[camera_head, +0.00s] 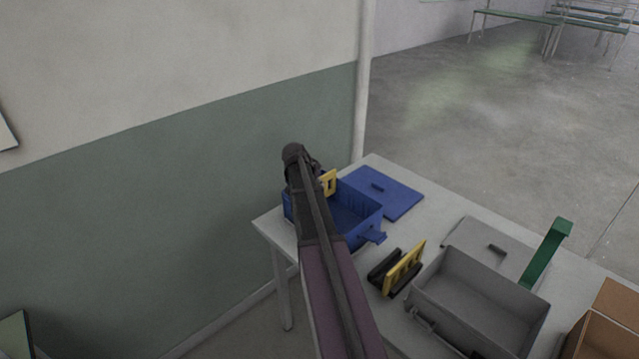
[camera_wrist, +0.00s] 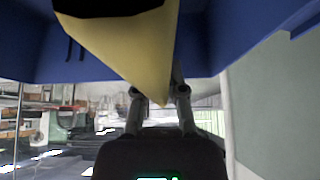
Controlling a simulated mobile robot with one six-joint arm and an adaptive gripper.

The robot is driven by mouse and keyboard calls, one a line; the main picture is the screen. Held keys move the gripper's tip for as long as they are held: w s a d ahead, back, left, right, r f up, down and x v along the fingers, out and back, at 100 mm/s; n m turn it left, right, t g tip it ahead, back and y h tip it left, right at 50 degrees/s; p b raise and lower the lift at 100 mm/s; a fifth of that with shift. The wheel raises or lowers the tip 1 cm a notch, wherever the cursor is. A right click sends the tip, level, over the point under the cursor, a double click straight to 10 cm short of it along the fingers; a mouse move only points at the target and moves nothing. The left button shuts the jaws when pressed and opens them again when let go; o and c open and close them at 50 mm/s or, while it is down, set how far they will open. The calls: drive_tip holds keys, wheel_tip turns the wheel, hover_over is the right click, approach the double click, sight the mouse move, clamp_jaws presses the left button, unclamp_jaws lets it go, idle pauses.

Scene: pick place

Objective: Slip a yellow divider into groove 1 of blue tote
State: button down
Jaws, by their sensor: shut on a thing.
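The blue tote (camera_head: 364,222) stands open on the table at the far left end. My gripper (camera_wrist: 159,92) is shut on a yellow divider (camera_head: 329,183), which also fills the upper middle of the wrist view (camera_wrist: 135,48). In the head view the divider is at the tote's far left side, and my arm covers much of that end. The tote's blue walls (camera_wrist: 222,45) show around the divider in the wrist view. I cannot tell which groove the divider is at, or how deep it sits. Another yellow divider (camera_head: 405,268) stands in a black rack (camera_head: 378,279).
A blue lid (camera_head: 397,197) lies flat behind the tote. A grey tote (camera_head: 476,312), a grey lid (camera_head: 478,245) and a green upright piece (camera_head: 545,252) are to the right. A cardboard box (camera_head: 600,338) is at the right edge. A wall (camera_head: 200,180) runs close on the left.

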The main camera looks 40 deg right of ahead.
drive_tip(key=shift+f+b, duration=0.7)
drive_tip(key=shift+f, duration=0.05)
idle(0.5)
drive_tip(key=c, duration=0.6)
unclamp_jaws()
drive_tip(key=c, duration=0.3)
drive_tip(key=shift+r, duration=0.1)
drive_tip(key=shift+r+p, duration=3.95)
drive_tip(key=shift+p, duration=0.1)
drive_tip(key=shift+a, duration=0.1)
